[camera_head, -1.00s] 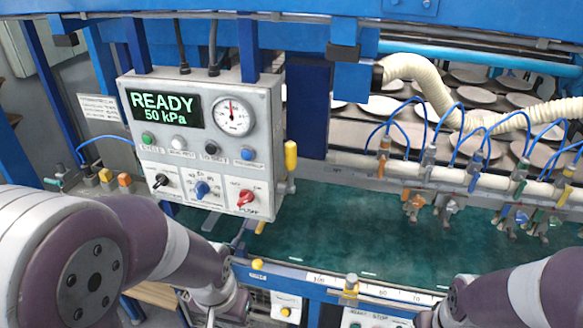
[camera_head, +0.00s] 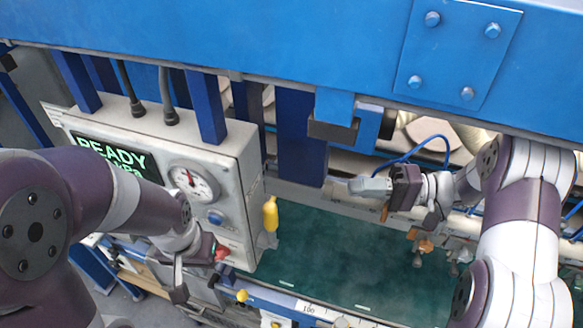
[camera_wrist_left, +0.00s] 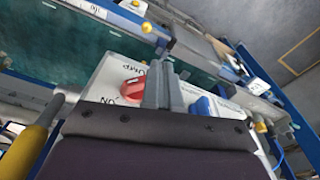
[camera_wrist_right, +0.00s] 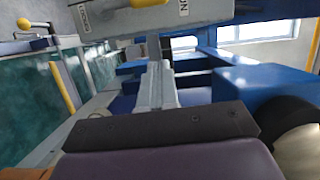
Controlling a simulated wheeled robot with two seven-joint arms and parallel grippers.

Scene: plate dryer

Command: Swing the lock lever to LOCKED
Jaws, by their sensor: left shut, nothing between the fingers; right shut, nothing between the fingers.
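A lever with a yellow handle (camera_head: 270,213) stands upright on the right side of the grey control panel (camera_head: 238,185). A yellow handle (camera_wrist_left: 28,150) also shows at the lower left of the left wrist view. My right gripper (camera_head: 355,187) is shut and empty, up and right of the lever and apart from it.
A blue beam (camera_head: 270,45) crosses above the panel. Blue uprights (camera_head: 302,140) stand behind the lever. The green belt (camera_head: 330,260) right of the panel is open space.

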